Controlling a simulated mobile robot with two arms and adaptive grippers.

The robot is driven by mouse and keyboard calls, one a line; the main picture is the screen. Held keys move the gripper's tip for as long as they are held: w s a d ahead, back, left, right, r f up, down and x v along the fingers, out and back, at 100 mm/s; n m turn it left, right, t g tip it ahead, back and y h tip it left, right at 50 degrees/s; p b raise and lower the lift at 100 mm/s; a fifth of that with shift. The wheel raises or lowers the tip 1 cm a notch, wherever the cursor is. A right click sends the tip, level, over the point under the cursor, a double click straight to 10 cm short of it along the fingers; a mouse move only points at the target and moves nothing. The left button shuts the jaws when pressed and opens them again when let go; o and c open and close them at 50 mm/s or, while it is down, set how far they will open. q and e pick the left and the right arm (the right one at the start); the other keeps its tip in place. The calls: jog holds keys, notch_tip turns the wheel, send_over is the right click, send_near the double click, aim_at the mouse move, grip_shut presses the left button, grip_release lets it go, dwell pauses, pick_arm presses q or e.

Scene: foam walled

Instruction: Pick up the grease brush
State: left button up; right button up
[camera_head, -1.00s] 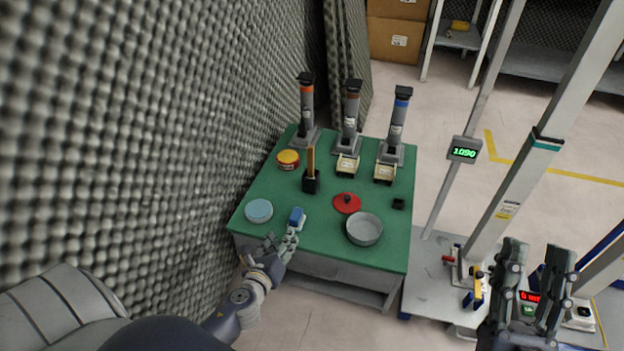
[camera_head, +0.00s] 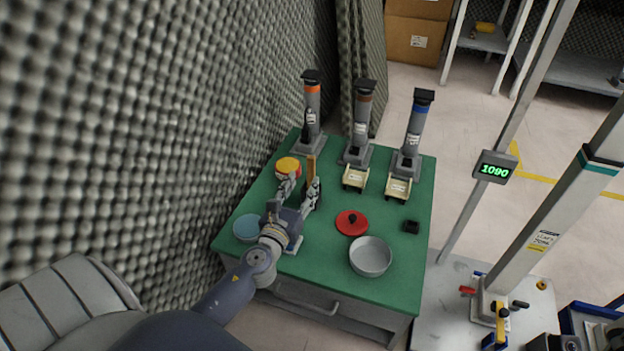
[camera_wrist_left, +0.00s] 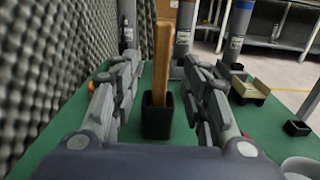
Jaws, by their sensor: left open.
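The grease brush (camera_wrist_left: 163,62) shows as an upright wooden handle standing in a small black holder (camera_wrist_left: 157,118) on the green table. Its lower end is hidden inside the holder. In the head view the handle (camera_head: 311,168) rises beside my left gripper's fingers. My left gripper (camera_head: 299,188) is open, low over the table. In the left wrist view its fingers (camera_wrist_left: 160,95) stand on both sides of the handle and holder, with visible gaps. The right gripper is not in view.
A yellow and red tin (camera_head: 288,167) and a blue round lid (camera_head: 247,228) sit near the foam wall (camera_head: 150,130). A red lid (camera_head: 352,222), a grey pan (camera_head: 370,257) and a small black box (camera_head: 411,227) lie to the right. Three dispensers (camera_head: 361,125) stand behind.

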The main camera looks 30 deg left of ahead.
aim_at(310, 171)
pick_arm(q)
jog(key=shift+r+b+x, duration=0.2)
jog(key=shift+b+x, duration=0.15)
jog(key=shift+x, duration=3.05)
jog(key=shift+d, duration=0.15)
grip_shut()
